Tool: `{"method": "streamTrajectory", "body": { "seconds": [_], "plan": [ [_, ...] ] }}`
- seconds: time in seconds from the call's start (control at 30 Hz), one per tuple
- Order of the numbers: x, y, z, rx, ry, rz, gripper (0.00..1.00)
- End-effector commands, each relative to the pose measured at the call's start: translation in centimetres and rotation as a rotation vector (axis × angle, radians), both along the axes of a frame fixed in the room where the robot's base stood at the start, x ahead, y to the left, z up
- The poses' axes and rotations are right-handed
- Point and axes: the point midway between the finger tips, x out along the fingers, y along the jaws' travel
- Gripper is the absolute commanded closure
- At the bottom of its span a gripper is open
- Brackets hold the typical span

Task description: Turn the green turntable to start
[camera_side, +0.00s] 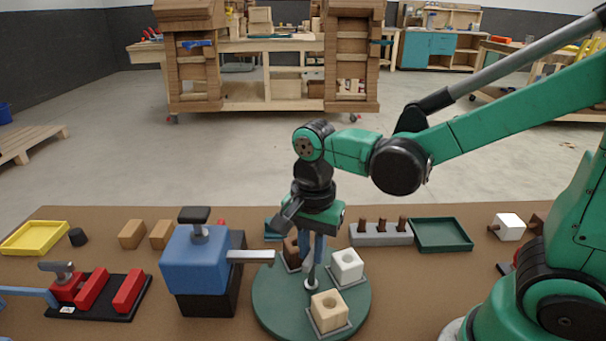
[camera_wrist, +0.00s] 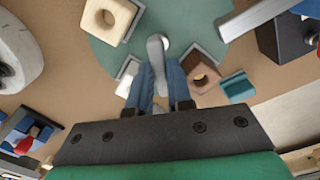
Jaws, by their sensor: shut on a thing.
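The green turntable (camera_side: 270,305) is a round disc on the brown table, in front of my arm; part of it shows in the wrist view (camera_wrist: 190,18). It carries a white block (camera_side: 347,265), a pale wooden block (camera_side: 329,309) and a brown block (camera_side: 291,252), each with a hole. A grey upright handle (camera_wrist: 156,50) rises near its middle, with a pale round base (camera_side: 311,284). My gripper (camera_side: 313,262) points down over the disc. Its blue fingers (camera_wrist: 160,82) are shut on the grey handle.
A blue and black fixture (camera_side: 200,265) stands left of the turntable, its grey bar (camera_side: 250,256) reaching over the disc's edge. A grey rack with brown pegs (camera_side: 381,233) and a green tray (camera_side: 441,234) lie behind right. A red clamp fixture (camera_side: 95,292) is at far left.

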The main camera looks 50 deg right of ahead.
Motion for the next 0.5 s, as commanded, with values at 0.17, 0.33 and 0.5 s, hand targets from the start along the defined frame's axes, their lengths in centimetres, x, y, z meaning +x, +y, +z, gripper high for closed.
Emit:
{"method": "streamTrajectory", "body": {
  "seconds": [0.17,0.33,0.5],
  "plan": [
    [0.13,-0.14,-0.03,-0.004,-0.007,-0.090,1.00],
    [0.12,-0.15,-0.03,-0.004,-0.007,-0.171,1.00],
    [0.12,-0.16,-0.03,-0.005,-0.007,-0.243,1.00]
  ]
}}
